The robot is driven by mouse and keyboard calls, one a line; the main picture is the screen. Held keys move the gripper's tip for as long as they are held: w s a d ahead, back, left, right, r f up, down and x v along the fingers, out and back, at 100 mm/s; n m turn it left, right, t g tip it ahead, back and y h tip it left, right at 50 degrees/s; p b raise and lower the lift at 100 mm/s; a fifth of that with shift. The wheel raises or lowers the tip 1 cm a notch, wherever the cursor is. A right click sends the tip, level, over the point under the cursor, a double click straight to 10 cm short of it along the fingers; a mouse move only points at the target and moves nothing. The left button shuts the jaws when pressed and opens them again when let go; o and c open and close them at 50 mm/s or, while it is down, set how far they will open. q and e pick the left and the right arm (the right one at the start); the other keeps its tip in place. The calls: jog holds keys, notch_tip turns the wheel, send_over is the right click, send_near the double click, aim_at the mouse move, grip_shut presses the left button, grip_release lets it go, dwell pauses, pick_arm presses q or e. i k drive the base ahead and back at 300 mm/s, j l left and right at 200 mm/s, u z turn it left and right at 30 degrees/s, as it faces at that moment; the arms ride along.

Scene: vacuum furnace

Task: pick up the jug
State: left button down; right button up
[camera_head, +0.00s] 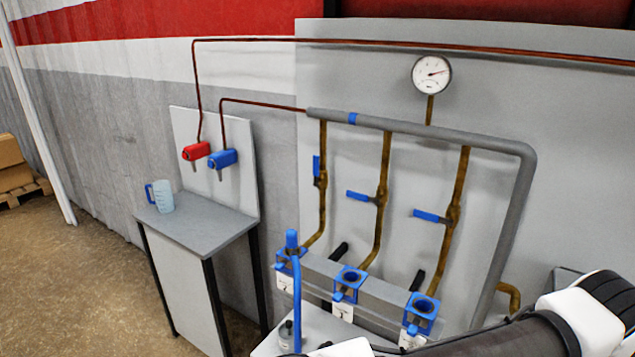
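The jug (162,196) is a small translucent pale blue measuring jug with a blue handle on its left side. It stands upright on the grey top of a small table (205,228) at the left, near the table's left edge. Neither of my grippers shows clearly. Parts of my arm, white and black, come in at the bottom right, well away from the jug. Nothing touches the jug.
A red tap (196,151) and a blue tap (222,159) hang on the panel above the table. Pipes with blue valve handles, blue fittings (350,281) and a gauge (431,74) fill the right. Open floor (70,290) lies left of the table.

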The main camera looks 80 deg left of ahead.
aim_at(164, 201)
jog(key=u, duration=3.55)
jog(key=i+j, duration=0.4)
jog(key=i, duration=0.2)
jog(key=i+j+z, duration=0.1)
jog(key=i+j, duration=0.35)
jog(key=i, duration=0.2)
jog(key=i+j, duration=0.45)
jog(key=i, duration=0.15)
jog(key=l+z, duration=0.05)
